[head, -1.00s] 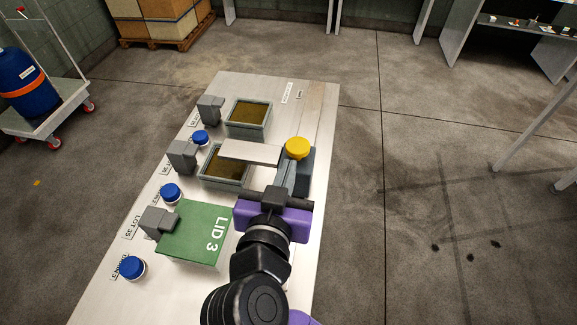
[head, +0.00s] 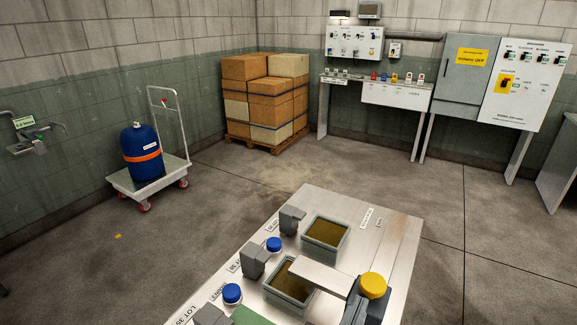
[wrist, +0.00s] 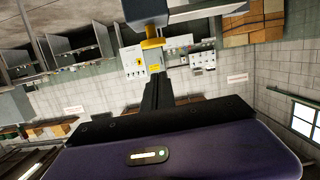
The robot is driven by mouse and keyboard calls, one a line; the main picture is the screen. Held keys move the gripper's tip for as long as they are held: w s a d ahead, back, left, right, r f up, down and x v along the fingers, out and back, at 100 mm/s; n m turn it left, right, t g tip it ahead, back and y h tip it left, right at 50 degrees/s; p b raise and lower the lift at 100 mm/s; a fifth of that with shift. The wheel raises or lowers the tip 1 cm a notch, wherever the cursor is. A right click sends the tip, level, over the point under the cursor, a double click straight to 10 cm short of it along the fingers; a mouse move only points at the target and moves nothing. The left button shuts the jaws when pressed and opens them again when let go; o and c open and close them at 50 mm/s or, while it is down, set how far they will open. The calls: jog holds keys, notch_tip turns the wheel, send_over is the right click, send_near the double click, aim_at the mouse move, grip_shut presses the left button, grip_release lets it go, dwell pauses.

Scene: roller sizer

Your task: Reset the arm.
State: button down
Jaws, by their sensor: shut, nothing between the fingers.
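My gripper (wrist: 157,88) shows in the wrist view, which is upside down. Its black fingers are together and empty, in front of my purple wrist housing. Beyond the fingertips in that view is the grey box with a yellow knob (wrist: 152,44); I cannot tell the exact gap. In the head view the yellow knob (head: 373,285) is at the bottom right of the steel table (head: 400,235). My arm and gripper are not seen in the head view.
Two open trays of brown material (head: 325,232) (head: 290,284), grey blocks and blue-capped jars (head: 232,293) stand on the table. A light grey plate (head: 317,276) reaches toward the knob. A trolley with a blue drum (head: 141,153) stands left.

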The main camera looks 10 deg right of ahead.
jog(key=w+a+r+n+t+y, duration=0.2)
jog(key=w+a+n+t+y, duration=0.1)
jog(key=a+n+y, duration=0.25)
jog(key=s+a+f+n+t+y, duration=0.1)
jog(key=s+a+f+n+y, duration=0.2)
jog(key=s+f+n+y, duration=0.25)
jog(key=s+d+f+m, duration=0.1)
jog(key=s+d, duration=0.3)
jog(key=s, duration=0.4)
jog(key=s+d+f+m+g+h, duration=0.1)
jog(key=s+d+f+m, duration=0.1)
jog(key=s+d, duration=0.3)
jog(key=s+d+f+m+h, duration=0.1)
jog(key=s+d, duration=0.4)
jog(key=s, duration=0.7)
jog(key=shift+s+d+f+g, duration=0.15)
jog(key=shift+s+f+g, duration=0.25)
jog(key=shift+f, duration=0.05)
jog(key=shift+w, duration=0.1)
